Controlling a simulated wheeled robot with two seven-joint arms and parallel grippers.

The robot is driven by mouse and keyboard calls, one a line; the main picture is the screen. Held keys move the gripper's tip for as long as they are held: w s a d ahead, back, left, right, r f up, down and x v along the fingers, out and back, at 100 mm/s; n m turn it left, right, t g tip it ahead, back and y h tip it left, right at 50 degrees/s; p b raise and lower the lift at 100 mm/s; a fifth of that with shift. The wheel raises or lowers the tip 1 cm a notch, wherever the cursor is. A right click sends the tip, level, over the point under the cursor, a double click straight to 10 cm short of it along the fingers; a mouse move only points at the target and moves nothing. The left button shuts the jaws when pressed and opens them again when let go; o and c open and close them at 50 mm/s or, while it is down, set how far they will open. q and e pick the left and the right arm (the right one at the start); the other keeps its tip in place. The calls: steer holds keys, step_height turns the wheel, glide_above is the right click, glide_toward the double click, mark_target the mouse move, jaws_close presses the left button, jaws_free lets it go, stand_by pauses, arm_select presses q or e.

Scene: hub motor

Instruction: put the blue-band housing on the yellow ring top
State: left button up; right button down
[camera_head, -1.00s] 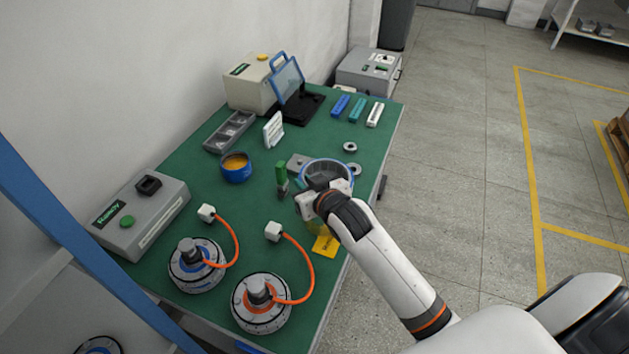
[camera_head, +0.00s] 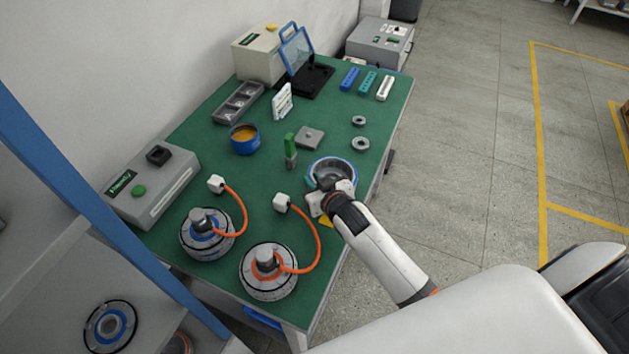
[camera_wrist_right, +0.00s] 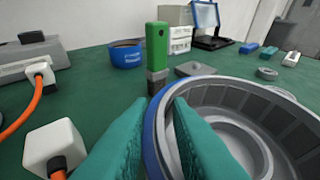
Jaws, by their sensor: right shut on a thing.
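The blue-band housing (camera_head: 347,162) is a grey, open-topped round shell with a blue band around its rim. It is near the right edge of the green table. My right gripper (camera_head: 325,185) is shut on its near-left rim. In the wrist view, one teal finger is outside the wall of the housing (camera_wrist_right: 255,95) and the other inside. I cannot tell whether the housing touches what is below it. A yellow patch (camera_head: 326,221) shows below my right gripper, mostly hidden; I cannot make out a ring on it. My left gripper is not in view.
A green-handled tool (camera_head: 290,148) stands close left of the housing. Motors with a blue ring (camera_head: 207,235) and an orange ring (camera_head: 268,272) sit at the near side with orange cables. A blue bowl (camera_head: 244,140) and grey block (camera_head: 310,137) are farther back.

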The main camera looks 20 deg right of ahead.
steer(key=c, duration=1.3)
jaws_free()
steer(key=shift+f, duration=0.1)
steer(key=b+v, duration=0.1)
steer(key=v, duration=1.1)
steer(key=shift+a, duration=0.1)
